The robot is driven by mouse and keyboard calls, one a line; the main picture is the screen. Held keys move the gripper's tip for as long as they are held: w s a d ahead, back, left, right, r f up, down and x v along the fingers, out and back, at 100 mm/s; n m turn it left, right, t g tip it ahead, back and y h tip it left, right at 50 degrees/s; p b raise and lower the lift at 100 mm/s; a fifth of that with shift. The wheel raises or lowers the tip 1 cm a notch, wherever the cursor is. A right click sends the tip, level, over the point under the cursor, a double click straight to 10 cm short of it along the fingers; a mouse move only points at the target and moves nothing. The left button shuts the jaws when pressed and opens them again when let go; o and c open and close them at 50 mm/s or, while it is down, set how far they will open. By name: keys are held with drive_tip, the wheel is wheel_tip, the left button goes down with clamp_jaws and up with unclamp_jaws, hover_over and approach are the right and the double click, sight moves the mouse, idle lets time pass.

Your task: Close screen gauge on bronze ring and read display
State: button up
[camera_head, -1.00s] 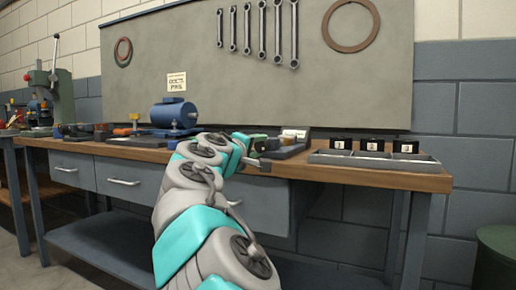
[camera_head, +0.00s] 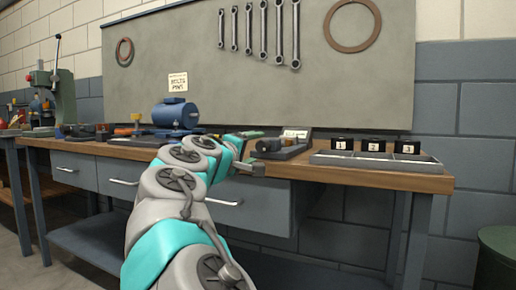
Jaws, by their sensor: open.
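My gripper (camera_head: 252,166) is at the workbench's front edge, small and partly hidden by my own arm; it is open, with nothing seen in it. Just beyond it, to its right, stands a dark grey device (camera_head: 282,148) with a pale panel at the back, which may be the screen gauge; no reading is legible. A large bronze-coloured ring (camera_head: 352,25) hangs on the board above the bench. A smaller reddish ring (camera_head: 124,51) hangs at the board's left end. I cannot tell which ring is the task's, and a smaller one may be hidden.
A grey tray (camera_head: 374,164) with black cards marked 1, 2 and 3 stands at the bench's right end. Several wrenches hang on the board. A green press (camera_head: 57,97) is at far left.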

drive_tip(key=shift+v, duration=2)
drive_tip(key=shift+d, duration=0.1)
